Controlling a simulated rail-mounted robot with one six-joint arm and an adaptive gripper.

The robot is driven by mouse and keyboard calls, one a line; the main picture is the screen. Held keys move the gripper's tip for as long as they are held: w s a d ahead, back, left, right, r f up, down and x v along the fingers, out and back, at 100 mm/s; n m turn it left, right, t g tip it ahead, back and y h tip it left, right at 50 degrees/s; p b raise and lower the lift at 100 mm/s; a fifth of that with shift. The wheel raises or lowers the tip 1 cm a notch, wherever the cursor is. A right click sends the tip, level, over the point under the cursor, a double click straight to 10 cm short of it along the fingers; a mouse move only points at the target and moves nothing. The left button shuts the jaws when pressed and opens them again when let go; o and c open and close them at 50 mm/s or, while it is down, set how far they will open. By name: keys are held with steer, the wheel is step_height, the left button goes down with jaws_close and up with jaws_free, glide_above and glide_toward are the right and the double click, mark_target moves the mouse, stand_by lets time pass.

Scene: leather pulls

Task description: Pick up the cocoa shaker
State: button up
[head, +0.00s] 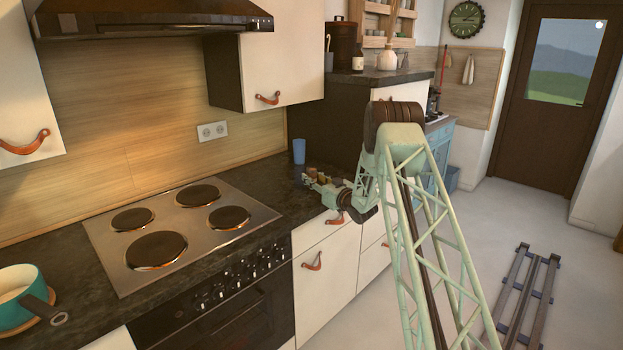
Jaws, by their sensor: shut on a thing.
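My gripper (314,181) is low over the dark counter at the right of the stove, reaching in from the right. It is shut on a small brownish thing, which looks like the cocoa shaker (322,180). The fingers partly hide it, and it is too small to make out its shape. I cannot tell whether it touches the counter. Another small tan-topped thing (311,172) shows close beside the fingers.
A blue cup (299,151) stands on the counter just behind my gripper. A stove (180,222) lies to the left, with a teal pot (22,300) at its near left. A tall dark cabinet side (338,136) rises behind. The floor at right holds a rail frame (527,290).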

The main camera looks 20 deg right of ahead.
mark_target(314, 171)
steer(key=shift+r, duration=0.15)
steer(key=shift+r+p, duration=0.5)
steer(key=shift+r, duration=0.95)
steer(key=shift+s+r, duration=0.1)
steer(key=shift+r, duration=0.1)
steer(key=s+a, duration=0.1)
steer(key=s, duration=0.4)
steer(key=s+a+r+p, duration=0.1)
steer(key=s+a, duration=0.1)
steer(key=s, duration=0.3)
steer(key=s+a+p, duration=0.1)
steer(key=s, duration=0.4)
steer(key=shift+s+a+r, duration=0.1)
steer(key=shift+a+r, duration=0.1)
steer(key=shift+a, duration=0.05)
steer(key=s+a+r+h, duration=0.1)
steer(key=s+a+r, duration=0.1)
steer(key=a, duration=0.7)
steer(key=s+a+r+m+h, duration=0.1)
steer(key=a+r, duration=0.1)
steer(key=a, duration=0.8)
steer(key=s+a+r, duration=0.2)
steer(key=a+r, duration=0.1)
steer(key=a, duration=0.6)
steer(key=shift+s+a+m+h, duration=0.35)
steer(key=shift+m+h, duration=0.05)
